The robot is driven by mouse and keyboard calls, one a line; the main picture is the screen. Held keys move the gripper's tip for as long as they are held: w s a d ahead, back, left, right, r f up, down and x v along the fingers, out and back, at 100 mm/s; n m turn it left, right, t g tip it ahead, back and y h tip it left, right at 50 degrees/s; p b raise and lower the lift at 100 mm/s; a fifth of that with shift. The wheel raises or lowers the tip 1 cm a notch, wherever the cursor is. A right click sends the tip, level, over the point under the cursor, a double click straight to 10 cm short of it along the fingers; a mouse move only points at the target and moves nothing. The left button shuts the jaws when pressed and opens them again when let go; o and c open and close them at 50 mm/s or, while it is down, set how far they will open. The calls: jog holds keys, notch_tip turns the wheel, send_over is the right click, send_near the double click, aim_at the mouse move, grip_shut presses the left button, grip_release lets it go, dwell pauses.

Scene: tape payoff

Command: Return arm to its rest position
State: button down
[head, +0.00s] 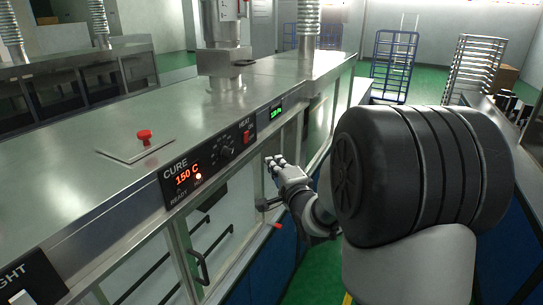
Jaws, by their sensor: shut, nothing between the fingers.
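My gripper (276,163) is at the middle of the head view, in front of the machine's side panel, below and right of the red HEAT switch. It looks shut, with nothing visible in it. My arm runs from the gripper to the lower right, and its large dark joint covers much of the right side. The gripper seems near the panel, but I cannot tell whether it touches.
The long steel machine (110,110) fills the left, with a CURE panel (190,176) showing 150 C and a red knob (144,137) on top. Door handles (200,268) stick out below. A blue rack cart (394,66) stands behind on green floor.

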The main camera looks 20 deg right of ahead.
jog(key=shift+s, duration=0.8)
jog(key=shift+a, duration=0.15)
jog(key=s+a+f+n+g+b, duration=0.2)
jog(key=s+a+f+n+g, duration=0.1)
jog(key=s, duration=0.8)
jog(key=s+a+f+n+g+y+b, duration=0.1)
jog(key=s+a+f+n+g, duration=0.2)
jog(key=s, duration=0.9)
jog(key=s+a+f+n+g+y+b, duration=0.1)
jog(key=s+a+f+n+g, duration=0.3)
jog(key=s+a+n, duration=0.6)
jog(key=s+n+g+b, duration=0.1)
jog(key=n+g, duration=0.1)
jog(key=n, duration=0.1)
jog(key=shift+s+g+b, duration=0.15)
jog(key=shift+g+b, duration=0.15)
jog(key=shift+g, duration=0.1)
